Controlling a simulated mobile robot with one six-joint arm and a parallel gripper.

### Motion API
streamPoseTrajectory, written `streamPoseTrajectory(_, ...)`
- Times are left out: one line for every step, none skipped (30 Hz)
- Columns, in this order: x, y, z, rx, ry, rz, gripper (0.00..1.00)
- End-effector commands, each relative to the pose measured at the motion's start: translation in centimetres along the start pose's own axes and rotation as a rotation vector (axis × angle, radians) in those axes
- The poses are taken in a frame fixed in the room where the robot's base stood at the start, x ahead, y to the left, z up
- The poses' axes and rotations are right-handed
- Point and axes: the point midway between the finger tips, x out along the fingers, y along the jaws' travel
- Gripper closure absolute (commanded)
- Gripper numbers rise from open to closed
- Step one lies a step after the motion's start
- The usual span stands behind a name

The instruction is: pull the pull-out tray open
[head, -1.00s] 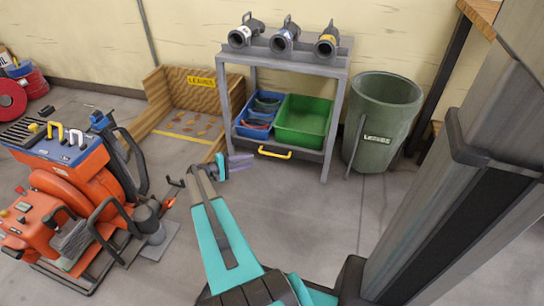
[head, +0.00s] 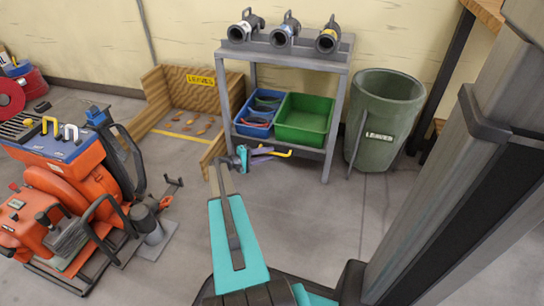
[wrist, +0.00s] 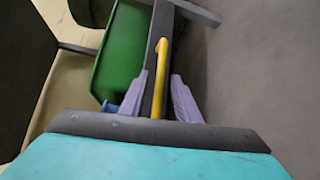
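The pull-out tray is the dark shallow tray low in the grey metal stand, under the blue and green bins. Its front edge (wrist: 150,78) shows as a dark bar in the wrist view, and it looks closed. Its yellow handle (head: 281,151) is partly hidden by my gripper (head: 262,154) in the head view. In the wrist view the handle (wrist: 160,82) runs between the two purple fingers of my gripper (wrist: 161,76). The fingers are apart, with a gap on the right side of the handle. I cannot tell whether the left finger touches anything.
A blue bin (head: 254,121) and a green bin (head: 305,118) sit on the stand's (head: 340,100) lower shelf. A grey-green barrel (head: 386,110) stands right of it, a wooden bay (head: 185,95) left. Orange machinery (head: 75,185) stands at left. The floor before the stand is clear.

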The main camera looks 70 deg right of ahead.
Motion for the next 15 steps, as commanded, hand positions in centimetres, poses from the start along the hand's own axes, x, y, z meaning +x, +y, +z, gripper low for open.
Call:
streamPoseTrajectory(0.7, -0.2, 0.0, 0.0, -0.001, 0.0, 0.71)
streamPoseTrajectory(1.1, -0.2, 0.0, 0.0, -0.002, 0.001, 0.71)
streamPoseTrajectory(1.5, -0.2, 0.0, 0.0, -0.002, 0.001, 0.71)
streamPoseTrajectory(1.8, -0.2, 0.0, 0.0, -0.002, 0.001, 0.71)
streamPoseTrajectory(2.0, -0.2, 0.0, 0.0, -0.001, 0.0, 0.71)
streamPoseTrajectory(2.3, -0.1, 0.0, -0.001, -0.001, 0.0, 0.71)
streamPoseTrajectory(2.5, -0.1, 0.0, -0.001, 0.0, 0.0, 0.71)
streamPoseTrajectory(2.6, -0.1, 0.0, -0.001, 0.0, 0.0, 0.71)
streamPoseTrajectory(2.8, -0.1, 0.0, -0.001, 0.0, 0.0, 0.71)
streamPoseTrajectory(2.8, -0.1, 0.0, -0.001, 0.0, 0.0, 0.71)
streamPoseTrajectory(2.9, -0.1, 0.0, -0.001, 0.0, 0.0, 0.71)
streamPoseTrajectory(3.0, 0.0, 0.0, -0.001, 0.0, 0.0, 0.71)
streamPoseTrajectory(3.0, 0.0, 0.0, -0.001, 0.0, 0.0, 0.71)
streamPoseTrajectory(3.0, 0.0, 0.0, -0.001, 0.0, 0.0, 0.71)
streamPoseTrajectory(3.0, 0.0, 0.0, -0.001, 0.0, 0.0, 0.71)
